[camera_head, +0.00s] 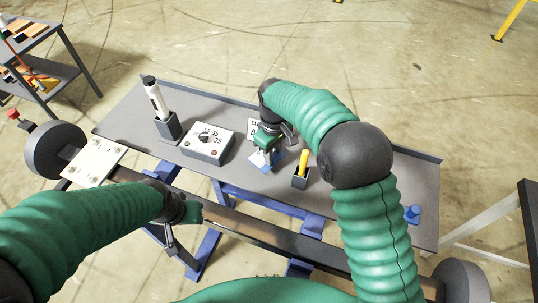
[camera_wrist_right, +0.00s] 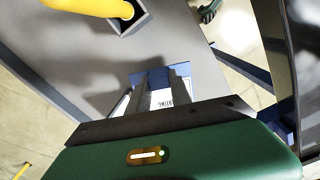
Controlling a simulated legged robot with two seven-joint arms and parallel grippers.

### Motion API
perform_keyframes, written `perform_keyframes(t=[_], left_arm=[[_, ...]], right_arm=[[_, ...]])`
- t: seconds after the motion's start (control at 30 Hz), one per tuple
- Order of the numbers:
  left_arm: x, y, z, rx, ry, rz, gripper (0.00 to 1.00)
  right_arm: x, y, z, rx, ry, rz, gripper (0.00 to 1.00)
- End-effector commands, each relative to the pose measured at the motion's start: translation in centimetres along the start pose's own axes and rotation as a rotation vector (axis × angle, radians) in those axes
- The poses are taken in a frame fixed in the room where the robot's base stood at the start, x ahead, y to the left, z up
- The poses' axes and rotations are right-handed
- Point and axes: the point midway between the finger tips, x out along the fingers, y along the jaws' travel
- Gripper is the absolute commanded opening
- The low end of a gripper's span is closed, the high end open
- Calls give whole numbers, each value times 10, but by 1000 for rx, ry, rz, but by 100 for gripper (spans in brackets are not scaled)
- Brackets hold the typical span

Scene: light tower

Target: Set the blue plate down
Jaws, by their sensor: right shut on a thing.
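The small blue plate (camera_head: 258,162) is under my right gripper (camera_head: 268,150), low over the grey table or touching it; I cannot tell which. In the right wrist view the blue plate (camera_wrist_right: 134,78) shows around the fingertips of my right gripper (camera_wrist_right: 160,78), with a white, lettered label area between the fingers. The right gripper is shut on the plate, and its fingers hide part of it. My left gripper (camera_head: 178,232) is in front of the table's near edge, away from the plate; its finger opening is unclear.
On the grey table (camera_head: 350,190) stand a control box with a dial (camera_head: 208,143), a holder with a white-and-black tool (camera_head: 158,105) and a cup with a yellow handle (camera_head: 302,165). A blue knob (camera_head: 412,214) is at right.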

Motion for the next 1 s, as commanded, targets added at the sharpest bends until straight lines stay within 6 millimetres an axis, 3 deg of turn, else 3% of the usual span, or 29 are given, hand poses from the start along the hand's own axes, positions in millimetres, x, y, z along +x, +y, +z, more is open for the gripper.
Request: perform_keyframes(t=[0.23, 0.5, 0.53, 0.7, 1.0], left_arm=[[-1, 0, -1, 1, 1, 0, 36], [0, 0, 0, 0, 0, 0, 36], [0, 0, 0, 0, 0, 0, 36], [0, 0, -1, 0, 1, 0, 36], [-1, 0, -1, 1, 1, 0, 36]], right_arm=[[38, -2, -2, -1, -3, 2, 0], [41, -1, -2, -1, -1, 2, 0], [42, -1, -2, -1, -2, 2, 27], [41, 0, -1, -1, -1, 1, 47], [39, -1, -2, -1, 0, 3, 47]])
